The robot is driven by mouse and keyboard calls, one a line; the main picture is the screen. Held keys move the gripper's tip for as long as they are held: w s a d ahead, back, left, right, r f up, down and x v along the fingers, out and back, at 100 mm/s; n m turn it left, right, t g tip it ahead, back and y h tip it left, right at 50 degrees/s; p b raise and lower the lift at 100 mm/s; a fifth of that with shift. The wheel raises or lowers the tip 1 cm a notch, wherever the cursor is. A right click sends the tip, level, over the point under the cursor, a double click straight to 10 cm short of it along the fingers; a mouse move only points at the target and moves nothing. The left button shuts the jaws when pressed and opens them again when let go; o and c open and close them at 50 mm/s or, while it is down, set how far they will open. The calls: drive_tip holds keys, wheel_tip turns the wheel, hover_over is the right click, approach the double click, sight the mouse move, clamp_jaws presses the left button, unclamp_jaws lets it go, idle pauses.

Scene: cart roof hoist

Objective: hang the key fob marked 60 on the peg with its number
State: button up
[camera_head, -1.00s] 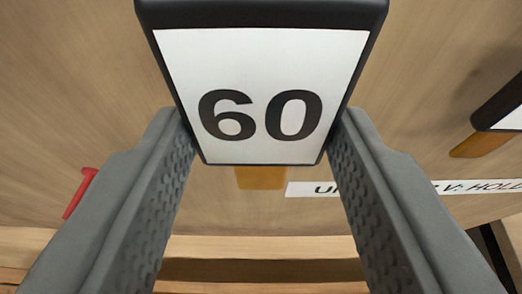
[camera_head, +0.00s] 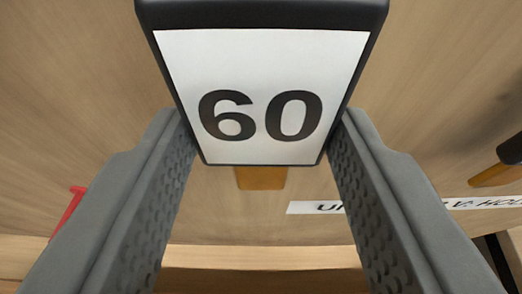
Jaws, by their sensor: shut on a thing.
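The key fob marked 60 (camera_head: 260,60) has a white face with black digits and a black frame. It fills the top middle of the view. My gripper (camera_head: 260,140) is shut on the fob, one grey ribbed finger on each side of its lower part. A tan tab (camera_head: 260,179) shows just below the fob's lower edge. No peg with the number 60 can be made out; the fob and fingers hide part of the board behind.
A wooden board (camera_head: 70,100) fills the background, with a pale ledge (camera_head: 262,256) along its bottom. A white printed label (camera_head: 315,208) is partly hidden by the right finger. A red thing (camera_head: 68,212) is at the left. A black object (camera_head: 512,149) with a tan tab (camera_head: 492,175) is at the right edge.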

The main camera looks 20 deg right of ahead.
drive_tip(key=o, duration=1.2)
drive_tip(key=shift+c, duration=0.2)
drive_tip(key=v, duration=1.7)
drive_tip(key=s+a+f+n+t+y, duration=0.1)
drive_tip(key=s+a+f, duration=0.4)
drive_tip(key=f, duration=0.5)
drive_tip(key=s+a+f+n+t+y, duration=0.1)
drive_tip(key=s+a+f, duration=0.5)
drive_tip(key=s+f, duration=0.3)
drive_tip(key=s+a+f+n+t+y, duration=0.1)
drive_tip(key=s+a+f+t, duration=0.1)
drive_tip(key=s+a+f, duration=0.4)
wheel_tip(320, 180, down, 5)
drive_tip(key=shift+s+f+y, duration=0.2)
drive_tip(key=shift+s+y, duration=0.2)
drive_tip(key=shift+s, duration=0.35)
